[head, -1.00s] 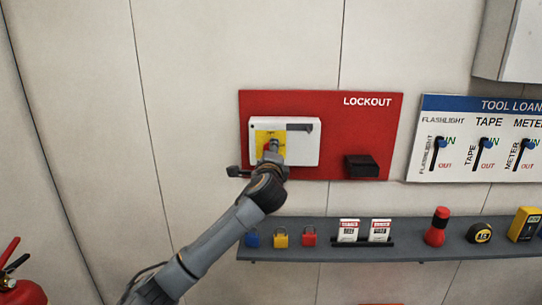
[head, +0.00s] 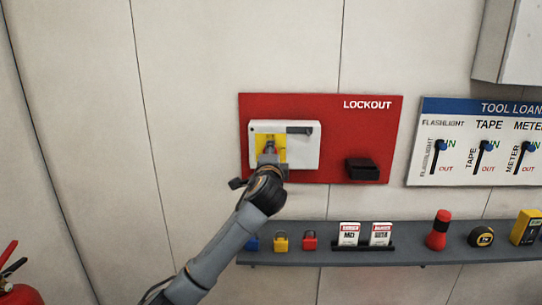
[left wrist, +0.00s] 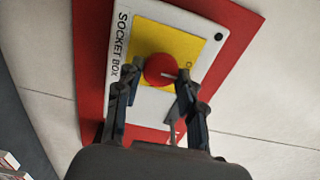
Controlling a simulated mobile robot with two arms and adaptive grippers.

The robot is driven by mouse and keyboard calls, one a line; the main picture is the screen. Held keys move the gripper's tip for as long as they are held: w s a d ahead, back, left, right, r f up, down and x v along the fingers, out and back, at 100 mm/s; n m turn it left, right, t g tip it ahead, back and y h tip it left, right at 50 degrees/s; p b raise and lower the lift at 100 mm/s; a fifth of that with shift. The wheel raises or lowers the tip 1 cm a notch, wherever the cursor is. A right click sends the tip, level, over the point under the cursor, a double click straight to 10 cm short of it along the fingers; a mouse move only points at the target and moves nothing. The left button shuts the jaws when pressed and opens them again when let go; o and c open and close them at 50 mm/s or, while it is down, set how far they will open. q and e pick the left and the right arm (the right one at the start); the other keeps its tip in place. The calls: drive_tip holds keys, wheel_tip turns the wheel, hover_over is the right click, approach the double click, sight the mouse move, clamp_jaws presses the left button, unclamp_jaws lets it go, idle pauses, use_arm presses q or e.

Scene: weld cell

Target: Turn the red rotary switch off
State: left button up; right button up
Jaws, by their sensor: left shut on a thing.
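The red rotary switch (left wrist: 160,69) is a round red knob on a yellow plate (left wrist: 186,46) on the white socket box (left wrist: 210,30). A pale mark on the knob points right in the left wrist view. My left gripper (left wrist: 162,80) is shut on the knob, with one finger on each side. In the head view my left gripper (head: 268,155) reaches up to the box (head: 304,153) and hides most of the knob. My right gripper is in neither view.
The box is on a red LOCKOUT board (head: 350,125) with a black holder (head: 362,169). Below, a grey shelf (head: 400,256) carries padlocks, tags, a red flashlight (head: 439,229) and tape measure (head: 481,236). A tool board (head: 475,180) hangs right. A fire extinguisher (head: 18,290) stands lower left.

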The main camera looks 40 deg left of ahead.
use_arm(q)
drive_tip(key=o, duration=1.1)
drive_tip(key=shift+a, duration=0.1)
drive_tip(key=shift+o, duration=0.2)
drive_tip(key=v, duration=1.2)
